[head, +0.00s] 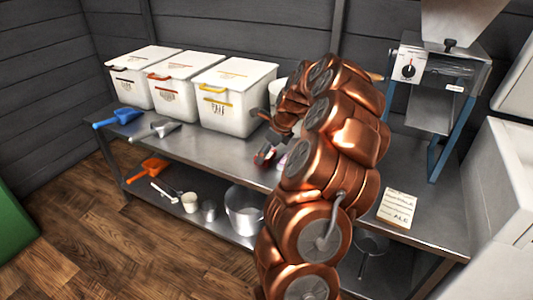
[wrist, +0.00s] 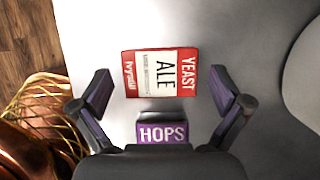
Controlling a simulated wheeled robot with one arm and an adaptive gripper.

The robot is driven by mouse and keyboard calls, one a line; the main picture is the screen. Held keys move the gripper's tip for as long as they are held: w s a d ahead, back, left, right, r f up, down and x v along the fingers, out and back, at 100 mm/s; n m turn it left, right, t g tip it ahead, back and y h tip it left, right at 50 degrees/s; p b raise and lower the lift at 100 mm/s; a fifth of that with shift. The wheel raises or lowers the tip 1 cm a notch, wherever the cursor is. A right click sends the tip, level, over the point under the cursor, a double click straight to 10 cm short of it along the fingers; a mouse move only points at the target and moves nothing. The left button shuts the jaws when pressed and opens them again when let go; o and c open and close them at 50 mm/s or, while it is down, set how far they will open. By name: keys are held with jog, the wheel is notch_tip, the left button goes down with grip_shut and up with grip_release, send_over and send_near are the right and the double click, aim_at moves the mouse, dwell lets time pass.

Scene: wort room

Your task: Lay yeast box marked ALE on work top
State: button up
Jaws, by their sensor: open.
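The yeast box marked ALE (wrist: 160,73), red with a white label, shows face up in the wrist view over a grey surface, just beyond and between my fingertips. My gripper (wrist: 163,90) is open, one finger on each side, with no visible contact with the box. In the head view my copper arm hides most of the gripper; a small red and pink patch (head: 265,156) shows beside it, too small to identify. The steel work top (head: 180,146) runs along the wall.
A purple box marked HOPS (wrist: 163,133) sits between my fingers, nearer the palm. Three white lidded bins (head: 236,97) stand at the back left, with a blue scoop (head: 118,118) in front. A card reading ALE (head: 397,207) lies right, near a blue-framed machine (head: 440,105).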

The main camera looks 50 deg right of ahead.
jog(key=p+v, duration=0.3)
jog(key=v, duration=0.9)
jog(key=s+a+n+g+y, duration=0.1)
jog(key=s+a+n+g, duration=0.1)
jog(key=a+n, duration=0.9)
jog(key=s+a+n+g, duration=0.2)
jog(key=a+n, duration=0.3)
jog(key=a, duration=1.2)
jog(key=s+a+f+n+g, duration=0.1)
jog(key=s+a+n, duration=0.2)
jog(key=s+n, duration=0.2)
jog(key=s+a+f+n+g+h, duration=0.1)
jog(key=s+a+n, duration=0.3)
jog(key=s, duration=0.6)
jog(key=s+a+f+n+g+h, duration=0.1)
jog(key=s+a+f+n+g, duration=0.1)
jog(key=s+a+n, duration=0.2)
jog(key=s+n, duration=0.3)
jog(key=shift+s+a+f+n+b, duration=0.2)
jog(key=shift+a+n+b, duration=0.1)
jog(key=shift+n, duration=0.1)
